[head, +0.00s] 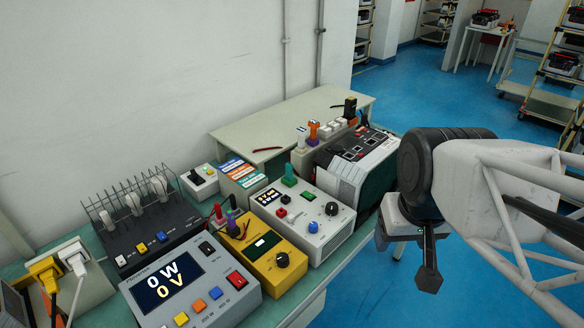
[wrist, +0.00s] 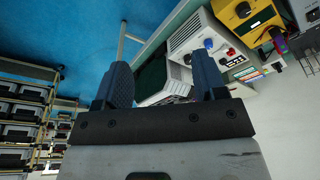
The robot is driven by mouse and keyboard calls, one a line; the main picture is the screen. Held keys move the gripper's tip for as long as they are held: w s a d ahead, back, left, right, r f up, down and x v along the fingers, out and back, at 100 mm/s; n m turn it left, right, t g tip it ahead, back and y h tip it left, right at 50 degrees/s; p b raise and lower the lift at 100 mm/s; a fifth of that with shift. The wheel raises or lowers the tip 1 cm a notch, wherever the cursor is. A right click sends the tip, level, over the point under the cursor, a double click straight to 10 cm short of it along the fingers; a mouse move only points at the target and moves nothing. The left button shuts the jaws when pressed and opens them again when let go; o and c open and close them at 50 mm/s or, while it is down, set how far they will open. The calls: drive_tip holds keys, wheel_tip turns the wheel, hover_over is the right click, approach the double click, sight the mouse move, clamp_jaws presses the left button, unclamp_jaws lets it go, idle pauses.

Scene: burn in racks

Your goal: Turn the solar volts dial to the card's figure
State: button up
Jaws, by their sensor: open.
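Two boxes on the bench carry a black dial. The white box (head: 316,222) has a small lit display, a black dial (head: 331,208), and green, blue and red controls. The yellow box (head: 266,258) has a black dial (head: 282,259) and a small screen. I cannot read which dial is marked solar volts. A stack of coloured label cards (head: 245,172) stands behind them; its text is too small to read. My gripper (head: 431,262) hangs right of the bench, apart from both boxes. In the wrist view my gripper (wrist: 164,84) is open and empty.
A grey meter (head: 190,285) showing 0 W and 0 V stands at the front. A black-and-white unit (head: 352,165) sits between the white box and my arm.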

drive_tip(key=w+a+f+n+g, duration=0.1)
drive_tip(key=w+f+n, duration=0.1)
drive_tip(key=w+n, duration=0.45)
drive_tip(key=w+a+f+n, duration=0.1)
drive_tip(key=w+f+n, duration=0.15)
drive_tip(key=w, duration=0.65)
drive_tip(key=n+g, duration=0.2)
drive_tip(key=n, duration=0.7)
hover_over(332, 206)
wheel_tip(332, 206, down, 9)
drive_tip(key=shift+r, duration=0.15)
drive_tip(key=shift+f, duration=3.95)
drive_tip(key=c, duration=0.9)
